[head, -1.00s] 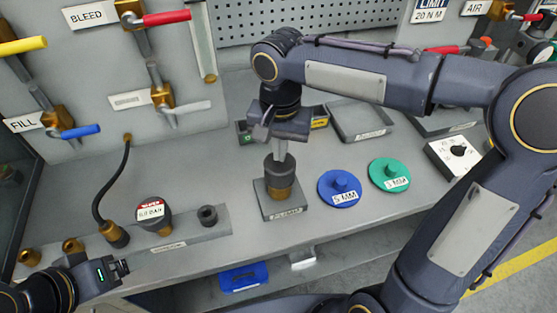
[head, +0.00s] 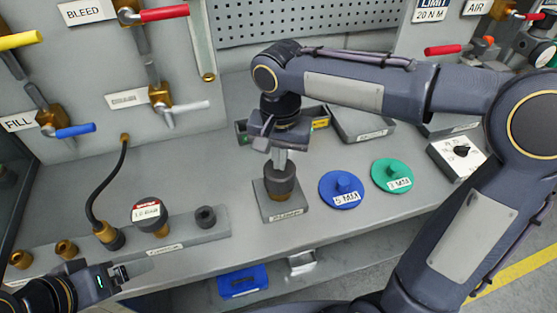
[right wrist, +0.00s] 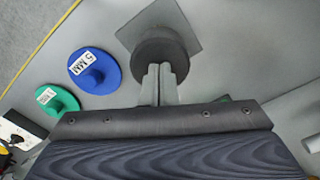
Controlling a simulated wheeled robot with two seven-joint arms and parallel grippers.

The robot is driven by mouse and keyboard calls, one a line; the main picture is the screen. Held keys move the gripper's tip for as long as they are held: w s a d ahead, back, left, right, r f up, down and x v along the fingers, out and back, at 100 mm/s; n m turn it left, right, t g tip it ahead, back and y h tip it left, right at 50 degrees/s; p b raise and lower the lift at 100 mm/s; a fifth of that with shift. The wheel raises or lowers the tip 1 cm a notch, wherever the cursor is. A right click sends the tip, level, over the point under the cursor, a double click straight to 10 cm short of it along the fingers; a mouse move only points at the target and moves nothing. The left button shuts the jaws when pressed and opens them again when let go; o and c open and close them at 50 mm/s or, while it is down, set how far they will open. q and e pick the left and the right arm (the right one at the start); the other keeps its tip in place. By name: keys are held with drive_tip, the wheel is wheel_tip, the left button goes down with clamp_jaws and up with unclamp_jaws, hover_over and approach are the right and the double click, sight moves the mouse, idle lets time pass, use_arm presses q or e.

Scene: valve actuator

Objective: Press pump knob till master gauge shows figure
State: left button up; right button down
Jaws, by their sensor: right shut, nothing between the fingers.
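The pump knob (head: 280,181) is a dark round cap over a brass collar on a square labelled base plate (head: 281,212), in the middle of the bench. My right gripper (head: 280,165) is shut and empty, pointing down, its fingertips at the knob's top. In the right wrist view the shut fingers (right wrist: 158,72) overlap the dark knob (right wrist: 160,52); they appear to touch it. The master gauge (head: 149,212) is a round dial with a red-and-white face at the bench's left; its small figure is hard to read. My left gripper (head: 126,274) is at lower left, away from the knob.
A blue disc (head: 342,190) and a green disc (head: 392,175) lie right of the pump. A black hose (head: 97,190) and brass fittings stand at left, below valve levers on the panel. Trays and a white dial box (head: 457,155) sit behind and right.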

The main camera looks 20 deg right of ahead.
drive_tip(key=shift+f+b, duration=1.05)
drive_tip(key=shift+f, duration=0.5)
drive_tip(key=shift+r, duration=0.1)
drive_tip(key=shift+r+p, duration=3)
drive_tip(key=shift+r, duration=0.35)
drive_tip(key=shift+f, duration=0.3)
drive_tip(key=shift+f+b, duration=1.2)
drive_tip(key=shift+f, duration=0.05)
drive_tip(key=shift+r, duration=0.15)
drive_tip(key=shift+r+p, duration=1.3)
drive_tip(key=shift+r, duration=0.05)
